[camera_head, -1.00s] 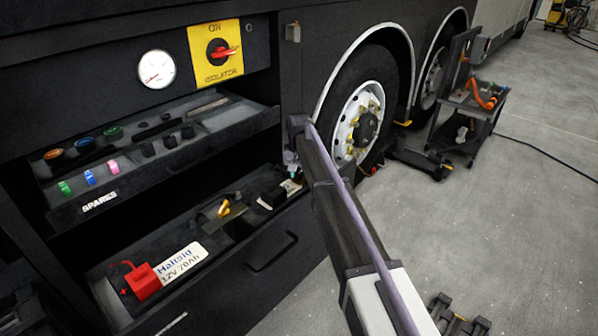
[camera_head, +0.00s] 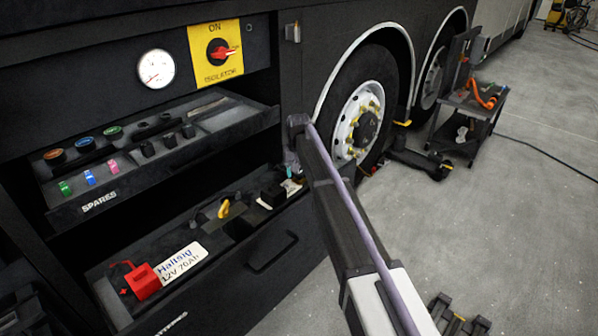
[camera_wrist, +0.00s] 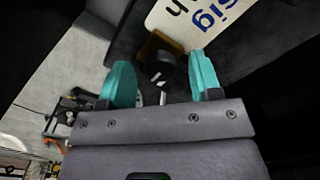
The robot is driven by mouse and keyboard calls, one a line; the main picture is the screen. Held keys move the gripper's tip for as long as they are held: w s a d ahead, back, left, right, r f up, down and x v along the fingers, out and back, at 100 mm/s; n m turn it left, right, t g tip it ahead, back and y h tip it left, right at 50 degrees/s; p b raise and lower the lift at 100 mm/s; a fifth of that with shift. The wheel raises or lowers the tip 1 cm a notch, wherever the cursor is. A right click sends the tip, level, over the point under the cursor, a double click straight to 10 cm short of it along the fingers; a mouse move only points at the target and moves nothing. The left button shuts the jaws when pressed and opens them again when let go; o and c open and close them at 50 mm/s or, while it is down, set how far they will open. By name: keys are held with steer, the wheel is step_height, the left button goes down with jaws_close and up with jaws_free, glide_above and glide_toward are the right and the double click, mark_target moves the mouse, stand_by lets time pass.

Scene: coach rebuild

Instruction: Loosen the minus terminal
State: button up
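The battery sits in the lower drawer, with a white label (camera_head: 182,262) and a red terminal cover (camera_head: 143,281) at its near end. A yellow piece (camera_head: 224,208) with dark parts beside it shows farther along; I cannot tell for sure whether it is the minus terminal. In the wrist view, my gripper (camera_wrist: 163,78) has two teal fingers spread apart. A round black knob (camera_wrist: 160,69) lies in the gap beyond them, in front of a yellow-brown piece (camera_wrist: 166,41); no contact shows. The label (camera_wrist: 205,22) is just above. The head view hardly shows my gripper behind the arm.
The open spares drawer (camera_head: 150,185) overhangs the back of the battery drawer (camera_head: 258,290). The isolator switch (camera_head: 219,51) and a gauge (camera_head: 156,69) are above. A bus wheel (camera_head: 358,123) and a cart (camera_head: 468,108) stand right. Open floor lies at right.

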steer(key=shift+r, duration=0.1)
step_height(320, 180, up, 11)
steer(key=p, duration=1)
steer(key=shift+f+p, duration=0.2)
steer(key=shift+p, duration=0.2)
steer(key=s+d, duration=0.4)
steer(key=s, duration=0.8)
steer(key=s+d+r+p, duration=0.1)
steer(key=s+d, duration=0.4)
steer(key=s, duration=0.8)
steer(key=s+d, duration=0.4)
steer(key=s, duration=0.9)
steer(key=shift+d+r, duration=0.15)
steer(key=shift+d, duration=0.2)
steer(key=shift+s, duration=0.1)
